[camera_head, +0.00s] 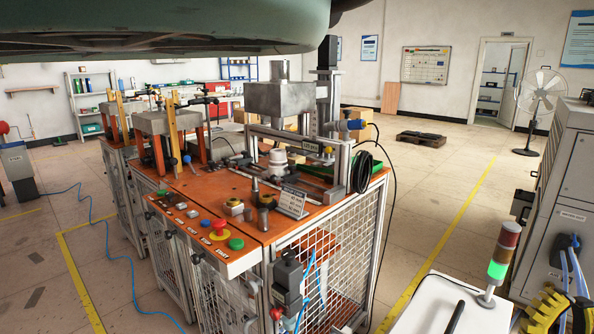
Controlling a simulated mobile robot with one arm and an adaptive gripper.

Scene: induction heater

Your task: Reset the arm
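My gripper is not in this view. A large grey-green rounded shape crosses the top of the head view and looks like a close part of my own arm; its joints and far end are out of frame. The induction heater station (285,98) stands at the centre on an orange-topped bench (190,188) with mesh sides. The bench front carries several push buttons, among them a red one on yellow (218,229) and a green one (236,244).
A grey cabinet (571,190) stands at right, with a fan (541,95) behind. A blue hose (82,222) lies on the left floor. Open floor (440,190) lies right of the bench.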

